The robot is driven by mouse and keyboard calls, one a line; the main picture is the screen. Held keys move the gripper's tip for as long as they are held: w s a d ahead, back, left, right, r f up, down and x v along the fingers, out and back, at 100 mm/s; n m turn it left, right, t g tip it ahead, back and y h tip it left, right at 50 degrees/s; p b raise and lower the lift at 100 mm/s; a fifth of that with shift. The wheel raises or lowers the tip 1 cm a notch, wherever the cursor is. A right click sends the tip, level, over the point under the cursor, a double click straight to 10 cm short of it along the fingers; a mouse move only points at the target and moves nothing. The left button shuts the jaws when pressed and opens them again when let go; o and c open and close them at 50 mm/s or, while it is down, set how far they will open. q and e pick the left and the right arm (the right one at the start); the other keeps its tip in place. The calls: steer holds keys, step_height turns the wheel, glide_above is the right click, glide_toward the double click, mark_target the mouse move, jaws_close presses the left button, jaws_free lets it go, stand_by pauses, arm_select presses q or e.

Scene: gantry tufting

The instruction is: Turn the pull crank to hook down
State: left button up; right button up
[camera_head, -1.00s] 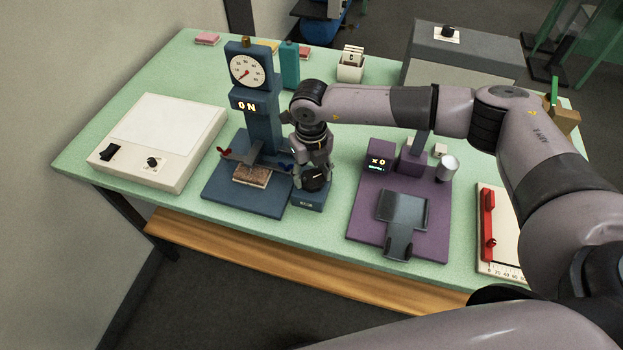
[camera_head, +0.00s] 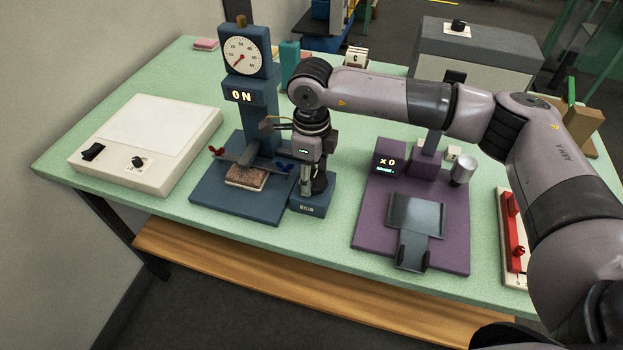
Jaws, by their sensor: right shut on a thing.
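A crossbar with a red wing knob (camera_head: 217,151) and a blue wing knob (camera_head: 284,166) sits over a small brown sample (camera_head: 246,178). My right gripper (camera_head: 312,188) points down over the small blue crank box (camera_head: 311,206) at the base's right front. It is shut on the pull crank there. The crank is mostly hidden by the fingers, so its angle cannot be read. My left gripper is out of view.
A white panel box (camera_head: 150,143) lies to the left. A purple stand (camera_head: 450,230) with a dark tray and an "x0" display is to the right. A red-handled device (camera_head: 513,231) is at the right edge. A grey box (camera_head: 470,58) stands behind my right arm.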

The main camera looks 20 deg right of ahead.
mark_target(312, 178)
steer(key=shift+r+n, duration=0.1)
steer(key=shift+n, duration=0.2)
steer(key=o, duration=1.2)
steer(key=shift+c, duration=0.2)
step_height(312, 178, up, 12)
stand_by(0.4)
